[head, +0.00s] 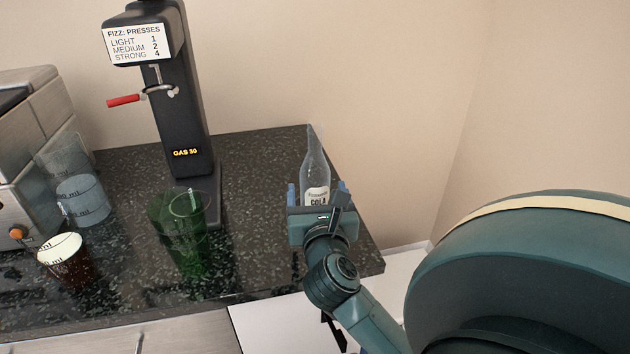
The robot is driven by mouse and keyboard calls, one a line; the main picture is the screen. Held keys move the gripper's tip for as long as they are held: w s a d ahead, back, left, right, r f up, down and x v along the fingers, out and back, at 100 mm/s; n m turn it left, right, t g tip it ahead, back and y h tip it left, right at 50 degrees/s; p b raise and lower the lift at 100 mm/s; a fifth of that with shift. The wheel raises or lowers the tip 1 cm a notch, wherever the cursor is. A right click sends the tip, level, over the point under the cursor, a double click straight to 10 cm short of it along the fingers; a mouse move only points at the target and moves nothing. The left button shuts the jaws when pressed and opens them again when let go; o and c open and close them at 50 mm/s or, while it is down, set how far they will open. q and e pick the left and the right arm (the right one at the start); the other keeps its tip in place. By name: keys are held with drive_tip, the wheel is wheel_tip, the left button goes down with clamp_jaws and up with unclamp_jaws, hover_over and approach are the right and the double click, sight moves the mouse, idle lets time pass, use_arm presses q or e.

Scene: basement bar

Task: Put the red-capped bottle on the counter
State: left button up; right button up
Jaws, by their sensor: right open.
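A clear glass bottle (315,167) with a white "COLA" label stands upright at the right back of the dark speckled counter (258,160). I see no red cap on it or on any other bottle in view. My right gripper (318,196) is open, with one blue-grey finger on each side of the bottle's lower part. I cannot tell whether the fingers touch the glass. The gripper body hides the bottle's base. My left gripper is not in view.
A black carbonating machine (181,120) with a red-handled lever stands left of the bottle. A green tumbler (178,235), a clear measuring cup (82,198) and a dark-filled cup (68,262) stand further left, beside a metal appliance (38,150). The counter's right edge is close to the gripper.

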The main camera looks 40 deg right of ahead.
drive_tip(key=v, duration=0.5)
drive_tip(key=shift+s+a+b, duration=0.1)
drive_tip(key=shift+s+b, duration=0.05)
drive_tip(key=shift+b, duration=0.25)
